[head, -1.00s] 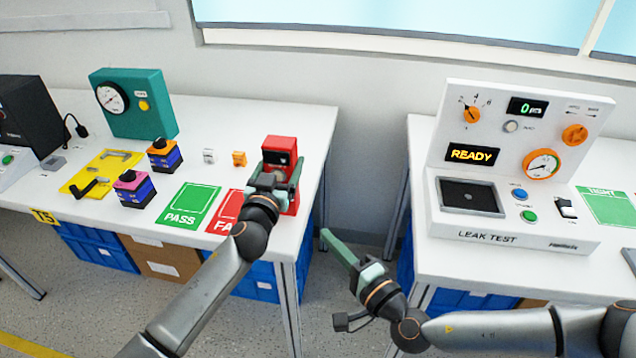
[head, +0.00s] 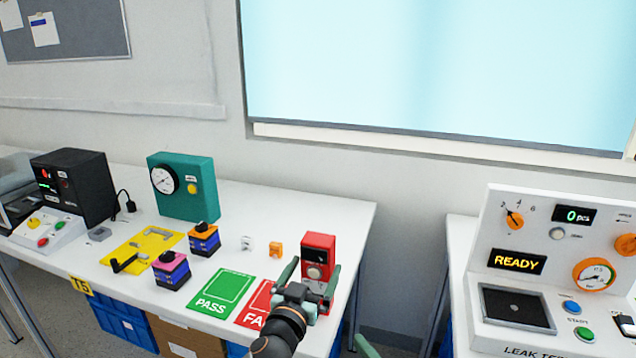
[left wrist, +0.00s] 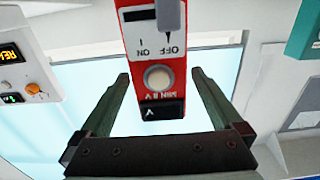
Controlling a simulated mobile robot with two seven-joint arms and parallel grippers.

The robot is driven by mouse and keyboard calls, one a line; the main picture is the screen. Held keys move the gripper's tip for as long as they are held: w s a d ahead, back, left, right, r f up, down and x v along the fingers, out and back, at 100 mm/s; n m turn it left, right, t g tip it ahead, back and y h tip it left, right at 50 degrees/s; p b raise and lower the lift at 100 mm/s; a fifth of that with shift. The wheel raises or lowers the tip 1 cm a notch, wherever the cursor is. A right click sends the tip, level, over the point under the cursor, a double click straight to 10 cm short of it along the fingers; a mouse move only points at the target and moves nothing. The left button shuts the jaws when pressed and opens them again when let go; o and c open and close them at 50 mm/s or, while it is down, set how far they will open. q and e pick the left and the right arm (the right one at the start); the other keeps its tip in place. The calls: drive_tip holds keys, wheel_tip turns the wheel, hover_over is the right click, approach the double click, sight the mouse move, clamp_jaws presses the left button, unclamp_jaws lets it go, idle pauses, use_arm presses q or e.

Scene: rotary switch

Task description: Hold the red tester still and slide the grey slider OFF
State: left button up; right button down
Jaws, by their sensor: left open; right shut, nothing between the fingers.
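The red tester (head: 319,242) stands upright at the right end of the left table, with a round pale knob on its face. In the left wrist view the tester (left wrist: 151,72) appears upside down, with ON and OFF labels. Its grey slider (left wrist: 170,14) is on the OFF side of the dark slot, its pointer towards OFF. My left gripper (head: 310,272) is open, its fingers on either side of the tester's lower part, with gaps visible in the wrist view (left wrist: 160,74). My right gripper (head: 361,340) is shut and empty, mostly cut off at the bottom edge.
Green PASS (head: 222,292) and red FAIL (head: 254,306) mats lie left of the tester. Small white and orange blocks (head: 276,249), two dark-blue units and a teal gauge box (head: 184,188) stand further left. A leak-test machine (head: 560,270) stands on the right table, across a gap.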

use_arm(q)
drive_tip(key=v, duration=0.8)
drive_tip(key=shift+s, duration=0.4)
drive_tip(key=shift+a, duration=0.1)
idle(0.4)
